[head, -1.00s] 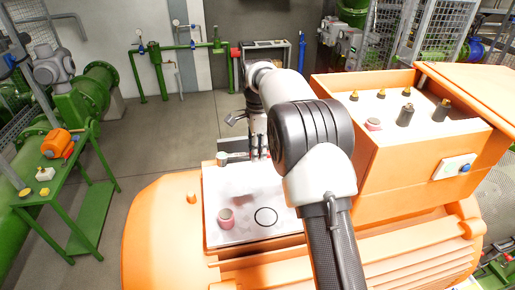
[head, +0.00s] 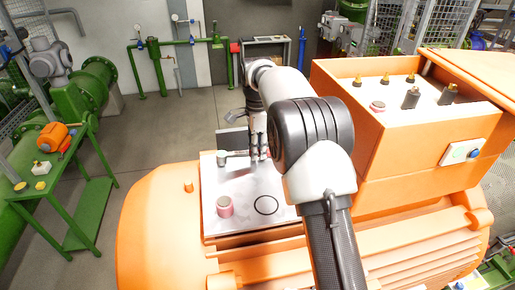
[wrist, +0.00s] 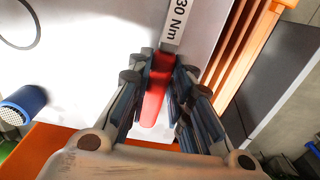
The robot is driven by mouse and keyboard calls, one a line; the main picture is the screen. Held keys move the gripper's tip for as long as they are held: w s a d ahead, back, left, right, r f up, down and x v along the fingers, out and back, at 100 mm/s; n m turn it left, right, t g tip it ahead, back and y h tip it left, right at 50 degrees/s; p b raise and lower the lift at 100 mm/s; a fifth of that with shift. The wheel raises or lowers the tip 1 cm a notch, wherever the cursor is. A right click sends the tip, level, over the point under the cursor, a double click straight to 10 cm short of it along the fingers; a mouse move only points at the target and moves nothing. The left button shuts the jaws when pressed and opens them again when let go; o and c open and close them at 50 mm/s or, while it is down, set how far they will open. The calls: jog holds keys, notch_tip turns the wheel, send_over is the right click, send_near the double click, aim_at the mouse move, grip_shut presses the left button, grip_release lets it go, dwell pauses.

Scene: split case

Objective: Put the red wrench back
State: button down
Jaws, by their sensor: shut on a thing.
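My gripper (wrist: 158,95) is shut on the red handle of the wrench (wrist: 157,88) in the wrist view. A grey shaft with a white "30 Nm" label extends from the handle toward the top of that view. In the head view my gripper (head: 258,152) is over the far part of a pale plate (head: 240,232) on the orange machine. The wrench's grey head (head: 222,155) points left there, and its red handle is hidden by the fingers. I cannot tell whether the wrench touches the plate.
At right is an open orange box (head: 420,150) with several dark terminals and another reddish cylinder (head: 377,106). A green table (head: 88,215) stands at left, across clear floor.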

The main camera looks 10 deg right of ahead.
jog(key=shift+f, duration=0.4)
jog(key=c, duration=1.4)
grip_release()
jog(key=shift+o, duration=0.3)
jog(key=shift+f, duration=0.1)
jog(key=o, duration=0.5)
jog(key=shift+c, duration=0.2)
jog(key=shift+r, duration=3.05)
